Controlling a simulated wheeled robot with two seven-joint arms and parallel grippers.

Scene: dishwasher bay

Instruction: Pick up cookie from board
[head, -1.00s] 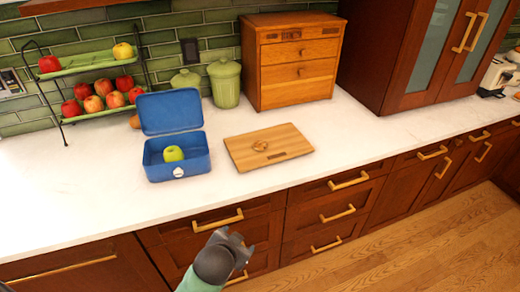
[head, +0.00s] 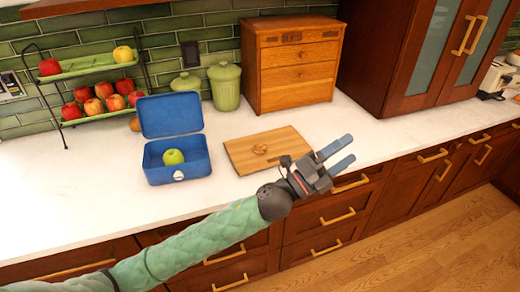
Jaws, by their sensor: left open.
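A small brown cookie (head: 260,149) lies on the wooden board (head: 243,158) on the white counter. My left gripper (head: 343,151) is at the board's front right corner in the picture, to the right of the cookie and apart from it. Its two blue fingers are spread, point to the right and hold nothing. The gripper body covers part of the board's right edge. My right gripper is not in view.
An open blue lunchbox (head: 178,172) with a green apple (head: 173,157) stands left of the board. A wooden drawer box (head: 292,75) and green canisters (head: 226,88) stand behind. A two-tier rack (head: 90,65) holds apples at left. Drawers with handles line the counter front.

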